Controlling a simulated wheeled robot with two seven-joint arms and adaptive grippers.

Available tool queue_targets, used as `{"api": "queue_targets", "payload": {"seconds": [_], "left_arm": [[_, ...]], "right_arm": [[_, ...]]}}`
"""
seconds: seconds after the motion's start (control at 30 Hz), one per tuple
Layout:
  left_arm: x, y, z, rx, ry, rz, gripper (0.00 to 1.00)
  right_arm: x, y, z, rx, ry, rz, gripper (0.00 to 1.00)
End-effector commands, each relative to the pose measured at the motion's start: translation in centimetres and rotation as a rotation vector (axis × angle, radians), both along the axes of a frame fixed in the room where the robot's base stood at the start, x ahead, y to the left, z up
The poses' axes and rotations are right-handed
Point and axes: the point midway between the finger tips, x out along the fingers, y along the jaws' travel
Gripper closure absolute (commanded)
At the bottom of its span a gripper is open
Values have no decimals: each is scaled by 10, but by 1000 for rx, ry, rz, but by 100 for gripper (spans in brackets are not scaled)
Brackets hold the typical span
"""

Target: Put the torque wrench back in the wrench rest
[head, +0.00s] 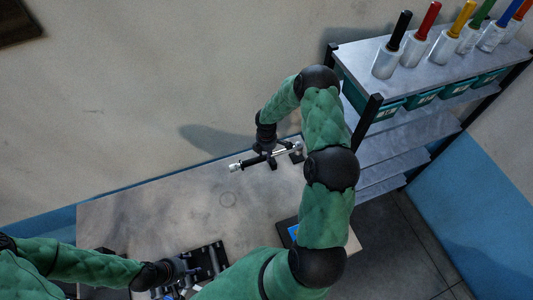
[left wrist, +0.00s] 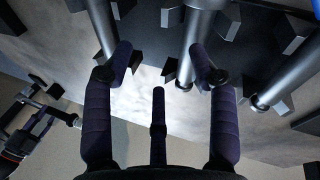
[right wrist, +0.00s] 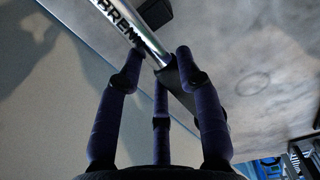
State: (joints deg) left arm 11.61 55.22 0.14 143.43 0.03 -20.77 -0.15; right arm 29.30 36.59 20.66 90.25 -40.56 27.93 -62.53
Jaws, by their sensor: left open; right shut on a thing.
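The torque wrench (head: 246,162) is a silver bar with a black grip, lying roughly level near the back edge of the table. My right gripper (head: 268,158) is shut around it. In the right wrist view its silver shaft (right wrist: 132,25) with dark lettering and its black grip (right wrist: 178,88) pass between my fingers. A small dark block (head: 297,157), perhaps part of the wrench rest, is by the wrench's right end; whether they touch is unclear. My left gripper (head: 188,269) is open at the front; its fingers in the left wrist view (left wrist: 162,68) flank a silver cylinder (left wrist: 196,38).
A black rack (head: 213,254) with silver cylinders stands under my left gripper. A dark pad with a blue patch (head: 293,232) is at the table's right. A metal shelf (head: 362,58) with several coloured-handled tools stands at the right. The table's middle (head: 190,205) is clear.

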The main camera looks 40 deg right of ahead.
Motion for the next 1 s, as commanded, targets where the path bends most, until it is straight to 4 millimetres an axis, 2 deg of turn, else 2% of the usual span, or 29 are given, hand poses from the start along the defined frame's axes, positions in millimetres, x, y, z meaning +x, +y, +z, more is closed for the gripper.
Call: {"api": "queue_targets", "payload": {"seconds": [1.0], "left_arm": [[-1,-1,-24,-1,2,-4,42]], "right_arm": [[1,-1,-23,-2,-2,-1,100]]}}
